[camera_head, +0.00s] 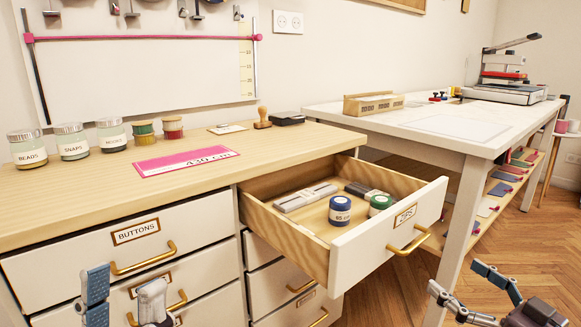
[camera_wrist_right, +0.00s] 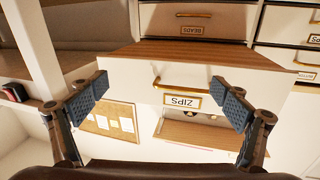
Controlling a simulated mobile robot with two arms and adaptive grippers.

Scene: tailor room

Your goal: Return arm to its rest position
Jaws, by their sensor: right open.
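My right gripper (camera_head: 457,279) is at the bottom right of the head view, right of the open ZIPS drawer (camera_head: 375,240) and apart from it. Its fingers are spread and empty. In the right wrist view, which looks upside down, the open right gripper (camera_wrist_right: 160,100) frames the ZIPS drawer front (camera_wrist_right: 140,75), with nothing between its pads. My left gripper (camera_head: 124,280) is at the bottom left, in front of the lower left drawers. Its two fingers stand apart with nothing visible between them.
Wood floor shows between.

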